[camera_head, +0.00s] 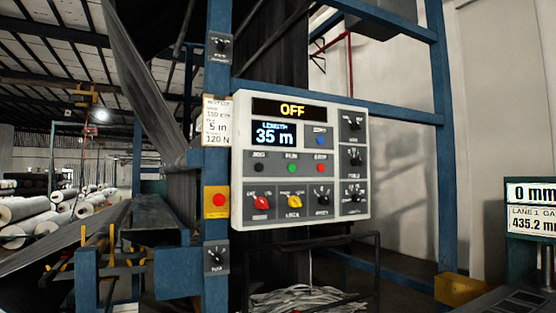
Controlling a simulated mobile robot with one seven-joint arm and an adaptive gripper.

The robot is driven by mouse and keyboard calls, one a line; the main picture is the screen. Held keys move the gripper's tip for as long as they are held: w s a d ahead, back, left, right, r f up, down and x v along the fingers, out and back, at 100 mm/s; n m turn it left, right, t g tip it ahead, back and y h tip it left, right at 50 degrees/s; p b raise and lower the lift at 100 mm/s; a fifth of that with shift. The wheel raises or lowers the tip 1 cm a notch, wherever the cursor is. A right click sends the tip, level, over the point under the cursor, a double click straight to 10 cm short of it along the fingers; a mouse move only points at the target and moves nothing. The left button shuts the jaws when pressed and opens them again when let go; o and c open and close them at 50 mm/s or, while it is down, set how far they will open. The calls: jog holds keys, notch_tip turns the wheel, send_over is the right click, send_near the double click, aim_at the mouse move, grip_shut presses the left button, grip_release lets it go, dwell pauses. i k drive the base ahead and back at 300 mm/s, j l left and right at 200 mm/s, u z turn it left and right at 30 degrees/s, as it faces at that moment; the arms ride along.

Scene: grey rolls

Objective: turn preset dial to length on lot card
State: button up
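A grey control panel (301,160) is mounted beside a blue upright. Its upper display (293,110) reads OFF, and the length display (274,134) below reads 35 m. A white lot card (216,122) is fixed to the blue post left of the panel; I read 5 m in large print and 120 N below, while the smaller lines are unclear. The panel has a red knob (262,202), a yellow knob (294,200) and several black dials, one at bottom centre (323,198) and one at upper right (353,124). Their labels are too small to tell which is the preset dial. My gripper is not in view.
A red button on a yellow box (217,202) sits under the card. Separate small dials are on the post above (220,46) and below (216,258). A blue frame post (440,140) stands right. A 0 mm readout (531,193) is at the right edge. Rolls (60,217) lie left.

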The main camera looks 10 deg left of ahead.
aim_at(356, 198)
jog(key=i+l+u, duration=0.25)
jog(key=i, duration=0.35)
jog(key=i+l+u, duration=0.2)
jog(key=i+l, duration=0.15)
jog(key=i, duration=0.2)
jog(key=i+l+u, duration=0.25)
jog(key=i+l, duration=0.15)
jog(key=i, duration=0.15)
